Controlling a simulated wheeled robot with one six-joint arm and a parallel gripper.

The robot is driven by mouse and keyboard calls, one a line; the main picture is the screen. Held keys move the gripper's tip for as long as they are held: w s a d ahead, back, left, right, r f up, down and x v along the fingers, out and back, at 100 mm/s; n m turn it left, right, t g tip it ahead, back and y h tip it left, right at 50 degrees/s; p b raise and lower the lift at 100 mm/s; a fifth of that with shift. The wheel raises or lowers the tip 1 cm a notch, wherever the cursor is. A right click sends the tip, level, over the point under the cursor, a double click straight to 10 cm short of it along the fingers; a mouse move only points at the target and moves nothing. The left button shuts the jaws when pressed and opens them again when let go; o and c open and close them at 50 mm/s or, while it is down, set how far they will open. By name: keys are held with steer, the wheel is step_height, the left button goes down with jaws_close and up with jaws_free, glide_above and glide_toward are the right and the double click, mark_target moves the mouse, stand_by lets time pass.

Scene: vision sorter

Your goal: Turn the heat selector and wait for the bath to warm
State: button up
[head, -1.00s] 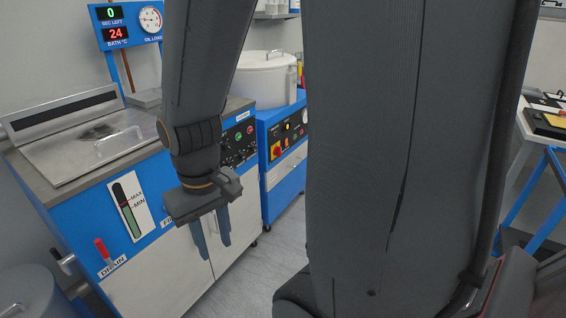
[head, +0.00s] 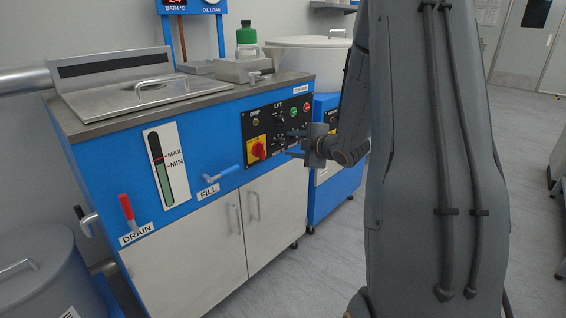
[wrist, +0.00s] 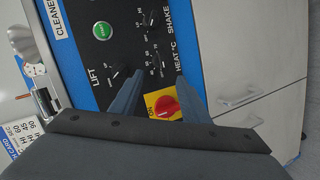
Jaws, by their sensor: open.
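The heat selector (wrist: 156,66) is a small dark knob inside a ring of numbers, labelled HEAT °C, on the black control panel (wrist: 128,50). My gripper (wrist: 160,80) is open, with its fingertips on either side of the selector in the wrist view; whether they touch it, I cannot tell. In the head view my gripper (head: 289,144) points left at the panel's lower part and hides some of it. The bath (head: 140,92) has its lid shut.
A red switch on a yellow plate (wrist: 164,107) lies close to the fingers. A lift knob (wrist: 115,72) and a green button (wrist: 102,30) are on the same panel. The fill lever (head: 222,174) and drain lever (head: 127,210) stick out lower.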

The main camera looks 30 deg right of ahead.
mark_target(283, 144)
steer(key=d+f+n+t+y+b, duration=0.3)
steer(key=d+f+n+y+b, duration=0.1)
steer(key=n+b, duration=0.15)
steer(key=shift+n, duration=0.35)
steer(key=shift+a+r+b+x, duration=0.1)
steer(key=shift+a+x, duration=0.05)
steer(key=shift+x, duration=1.1)
steer(key=shift+a+r+b+x, duration=0.1)
steer(key=shift+x, duration=1.15)
steer(key=shift+a+r+b+x, duration=0.1)
steer(key=shift+a+x, duration=0.05)
steer(key=shift+x, duration=1.15)
steer(key=shift+s, duration=0.15)
steer(key=c, duration=1)
